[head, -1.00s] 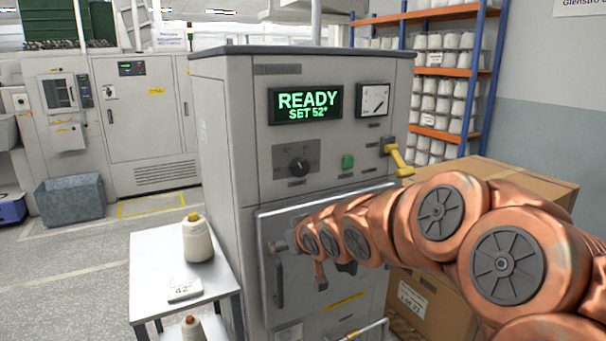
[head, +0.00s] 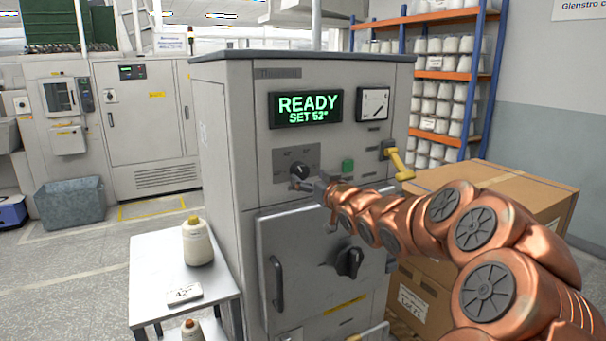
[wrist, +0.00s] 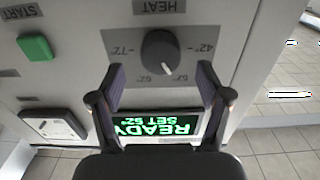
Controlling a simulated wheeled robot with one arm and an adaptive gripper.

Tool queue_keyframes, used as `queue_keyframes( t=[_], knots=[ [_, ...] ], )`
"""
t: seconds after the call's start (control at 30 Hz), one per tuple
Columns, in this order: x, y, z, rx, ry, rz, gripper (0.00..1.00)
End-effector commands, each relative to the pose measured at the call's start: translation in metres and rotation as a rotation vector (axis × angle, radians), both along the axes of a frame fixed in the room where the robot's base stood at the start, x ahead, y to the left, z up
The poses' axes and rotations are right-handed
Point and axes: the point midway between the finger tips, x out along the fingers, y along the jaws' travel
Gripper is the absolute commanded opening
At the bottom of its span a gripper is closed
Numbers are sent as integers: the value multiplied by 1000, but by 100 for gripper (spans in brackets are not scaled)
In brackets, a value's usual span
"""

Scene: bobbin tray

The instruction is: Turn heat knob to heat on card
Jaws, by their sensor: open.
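The heat knob (head: 299,172) is a round black knob on a grey plate, partly behind my gripper in the head view. In the wrist view the knob (wrist: 160,52) shows upside down, with the label HEAT and temperature marks around it. The display (head: 306,108) reads READY, SET 52°. The card (head: 183,294) on the side table reads 42°. My gripper (head: 308,186) is just in front of the knob; in the wrist view its open fingers (wrist: 160,76) stand on either side below the knob, apart from it and empty.
A green START button (head: 347,165) and a yellow lever (head: 398,160) are right of the knob. The door (head: 320,235) with its black handle lies below. A thread cone (head: 197,243) stands on the white side table (head: 150,262). Cardboard boxes (head: 510,190) stand at right.

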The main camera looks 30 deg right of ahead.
Motion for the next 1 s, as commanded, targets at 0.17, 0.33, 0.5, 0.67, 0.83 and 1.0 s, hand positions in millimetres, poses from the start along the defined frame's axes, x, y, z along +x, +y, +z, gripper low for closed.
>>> queue_keyframes(
  t=[0.17, 0.33, 0.5, 0.67, 0.83, 1.0],
  knots=[
    [21, -1, -1, 3, 3, 2, 77],
    [33, -2, 1, 1, 0, 1, 77],
    [37, -2, 0, 1, 0, 1, 77],
    [37, -2, -1, 1, 1, 1, 77],
    [37, -2, -1, 1, 1, 1, 67],
    [37, -2, -1, 2, 1, 1, 50]
  ],
)
